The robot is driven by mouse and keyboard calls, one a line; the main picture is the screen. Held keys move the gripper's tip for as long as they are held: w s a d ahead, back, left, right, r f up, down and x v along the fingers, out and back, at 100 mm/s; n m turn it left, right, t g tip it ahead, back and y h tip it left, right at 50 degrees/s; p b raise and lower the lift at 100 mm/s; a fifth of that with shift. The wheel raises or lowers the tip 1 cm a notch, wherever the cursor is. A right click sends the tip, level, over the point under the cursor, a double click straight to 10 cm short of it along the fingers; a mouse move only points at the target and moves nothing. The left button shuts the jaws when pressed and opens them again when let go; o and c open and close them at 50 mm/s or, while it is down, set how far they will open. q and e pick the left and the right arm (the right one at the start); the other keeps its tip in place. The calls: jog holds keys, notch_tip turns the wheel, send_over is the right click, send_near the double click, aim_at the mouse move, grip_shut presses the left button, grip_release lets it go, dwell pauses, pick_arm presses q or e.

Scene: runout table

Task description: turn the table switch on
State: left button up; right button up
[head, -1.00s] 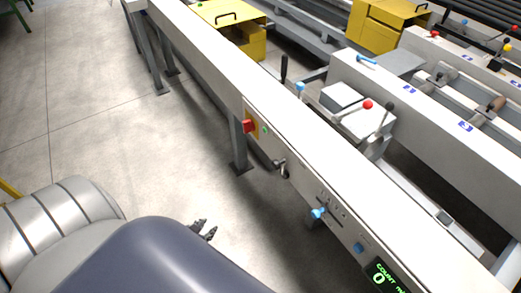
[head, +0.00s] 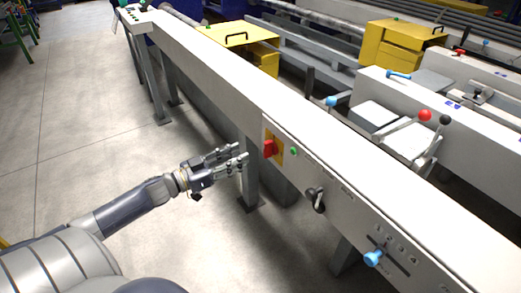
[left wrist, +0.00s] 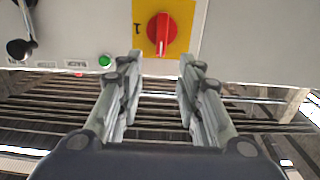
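The table switch (head: 269,149) is a red rotary handle on a yellow plate, set in the side panel of the long white runout table (head: 236,95). In the left wrist view the red handle (left wrist: 161,34) points straight down, with a "1" mark to its left on the yellow plate. My left gripper (head: 242,156) is just left of the switch in the head view. In the left wrist view its fingers (left wrist: 158,68) are apart and empty, with the switch centred beyond their tips, apparently not touching. My right gripper is not in view.
A green button (head: 293,151) sits beside the switch. A black-knobbed lever (head: 316,198) and a blue knob (head: 373,258) stick out further along the panel. A table leg (head: 250,175) stands below. Yellow boxes (head: 245,45) stand behind.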

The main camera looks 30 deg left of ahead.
aim_at(264, 145)
pick_arm(q)
jog(key=b+x, duration=0.1)
jog(key=x, duration=0.8)
jog(key=shift+a, duration=0.1)
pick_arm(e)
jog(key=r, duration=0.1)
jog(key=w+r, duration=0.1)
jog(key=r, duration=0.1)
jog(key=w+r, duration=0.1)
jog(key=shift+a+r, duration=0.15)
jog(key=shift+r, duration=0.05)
pick_arm(q)
grip_shut()
